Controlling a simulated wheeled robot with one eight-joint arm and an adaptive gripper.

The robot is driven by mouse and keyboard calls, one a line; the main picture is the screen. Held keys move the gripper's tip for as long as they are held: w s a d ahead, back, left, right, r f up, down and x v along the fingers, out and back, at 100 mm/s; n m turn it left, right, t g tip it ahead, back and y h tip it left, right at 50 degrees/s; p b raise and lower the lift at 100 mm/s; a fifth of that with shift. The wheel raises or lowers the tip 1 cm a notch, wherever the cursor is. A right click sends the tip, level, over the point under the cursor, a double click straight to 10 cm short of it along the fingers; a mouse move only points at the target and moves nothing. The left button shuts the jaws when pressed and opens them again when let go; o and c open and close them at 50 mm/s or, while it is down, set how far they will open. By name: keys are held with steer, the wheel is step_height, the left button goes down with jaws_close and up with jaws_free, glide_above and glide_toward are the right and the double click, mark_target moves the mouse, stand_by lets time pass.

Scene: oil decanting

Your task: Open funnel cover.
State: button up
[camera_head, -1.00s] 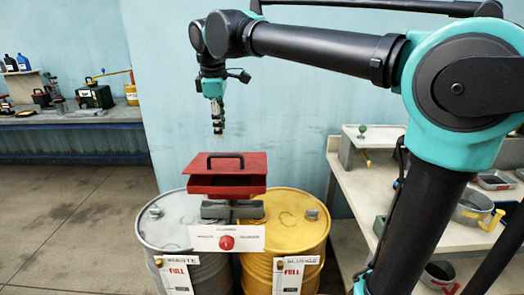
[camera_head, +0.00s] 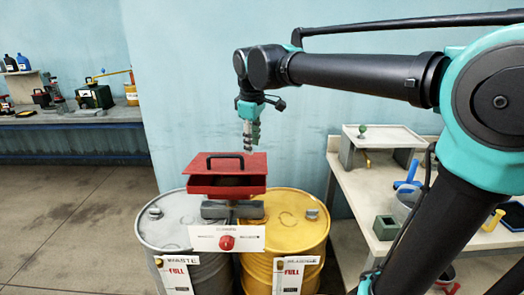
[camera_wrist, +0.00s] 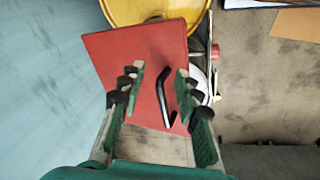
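The funnel cover (camera_head: 256,162) is a red flat lid on a red box-shaped funnel (camera_head: 206,186) above two drums. A black bar handle (camera_head: 226,155) stands on its top. The cover looks slightly raised above the funnel, with a dark gap at the front. In the wrist view the red cover (camera_wrist: 120,52) lies beyond the fingers, and its black handle (camera_wrist: 162,92) shows between them. My gripper (camera_head: 251,148) is above and to the right of the handle, apart from it. Its fingers (camera_wrist: 160,75) are spread and empty.
A grey drum (camera_head: 170,232) and a yellow drum (camera_head: 290,235) stand under the funnel. A white sign with a red knob (camera_head: 227,242) is in front. The blue wall is behind.

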steer(key=shift+m, duration=0.7)
steer(key=shift+w+d+f, duration=0.15)
steer(key=shift+d+f, duration=1.3)
steer(key=shift+d, duration=0.05)
steer(key=shift+a+n, duration=0.2)
steer(key=shift+n, duration=0.1)
steer(key=c, duration=0.4)
steer(key=a+n, duration=0.1)
steer(key=n, duration=0.2)
steer(key=s+a+r+n, duration=0.1)
steer(key=a+n, duration=0.1)
steer(key=n, duration=0.1)
steer(key=s+a+r+n+t, duration=0.1)
steer(key=a+n, duration=0.1)
steer(key=n, duration=0.1)
steer(key=shift+a+r, duration=0.15)
jaws_close()
steer(key=s+a+r+n+t, duration=0.1)
steer(key=s+a+r+n, duration=0.2)
steer(key=a+n, duration=0.7)
steer(key=n, duration=0.4)
glide_above(222, 169)
steer(key=s, duration=0.2)
steer(key=shift+t, duration=0.3)
step_height(222, 169, down, 8)
steer(key=shift+f, duration=0.1)
